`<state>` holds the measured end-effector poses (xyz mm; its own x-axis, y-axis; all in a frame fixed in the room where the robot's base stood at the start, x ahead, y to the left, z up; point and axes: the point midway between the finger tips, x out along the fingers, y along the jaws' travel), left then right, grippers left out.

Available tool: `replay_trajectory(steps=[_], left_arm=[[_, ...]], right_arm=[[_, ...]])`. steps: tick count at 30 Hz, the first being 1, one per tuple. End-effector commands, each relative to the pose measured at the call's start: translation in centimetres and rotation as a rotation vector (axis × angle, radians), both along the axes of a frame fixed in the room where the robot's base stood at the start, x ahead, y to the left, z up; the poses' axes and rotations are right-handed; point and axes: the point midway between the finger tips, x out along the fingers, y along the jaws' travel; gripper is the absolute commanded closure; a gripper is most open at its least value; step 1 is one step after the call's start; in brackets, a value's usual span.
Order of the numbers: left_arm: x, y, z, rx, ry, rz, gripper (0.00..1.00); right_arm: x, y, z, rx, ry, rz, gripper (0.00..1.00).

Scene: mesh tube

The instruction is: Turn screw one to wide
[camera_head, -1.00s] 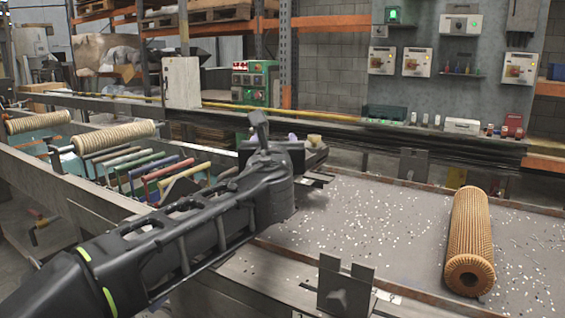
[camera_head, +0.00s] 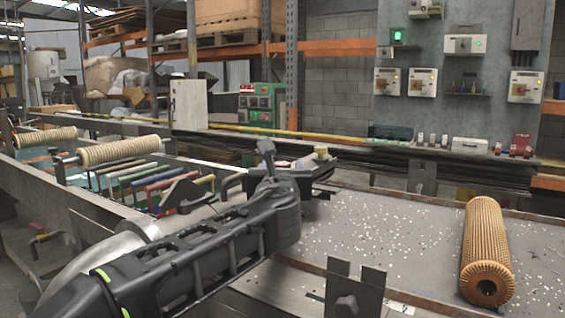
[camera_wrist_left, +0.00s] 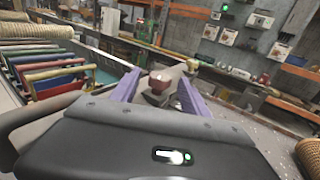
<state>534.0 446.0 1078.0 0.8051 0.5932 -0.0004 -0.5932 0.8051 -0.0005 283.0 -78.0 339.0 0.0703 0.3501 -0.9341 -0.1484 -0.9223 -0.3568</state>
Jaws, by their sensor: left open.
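A small knob (camera_head: 320,152), pale in the head view, stands on the machine rail just beyond my left gripper (camera_head: 310,175). In the left wrist view a reddish-brown knob (camera_wrist_left: 160,82) shows between the two purple fingers of my left gripper (camera_wrist_left: 158,92). The fingers are spread apart, one on each side of the knob in the picture. I cannot tell whether they touch it or how far ahead it is. No screw is clearly labelled as one. The gripper's own body hides its fingertips in the head view. My right gripper is out of view.
An orange ribbed mesh tube (camera_head: 486,250) lies on the speckled grey table (camera_head: 400,235) at right. An upright metal bracket (camera_head: 352,288) stands at the front edge. Pale wound rolls (camera_head: 118,150) and coloured bars (camera_head: 160,185) lie at left. Control boxes (camera_head: 390,81) hang behind.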

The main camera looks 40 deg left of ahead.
Motion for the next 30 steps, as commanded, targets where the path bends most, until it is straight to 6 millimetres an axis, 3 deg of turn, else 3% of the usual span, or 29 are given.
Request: replay_trajectory(steps=[12, 22, 30], left_arm=[[4.7, 3.4, 0.0, 0.001, 0.001, -0.001, 0.47], [5.1, 3.7, 0.0, 0.001, 0.0, -0.001, 0.47], [5.0, 3.7, 0.0, 0.001, 0.0, -0.001, 0.68]], right_arm=[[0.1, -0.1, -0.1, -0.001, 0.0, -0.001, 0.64], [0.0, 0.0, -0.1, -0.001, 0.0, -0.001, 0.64], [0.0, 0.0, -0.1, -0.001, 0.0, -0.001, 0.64]])
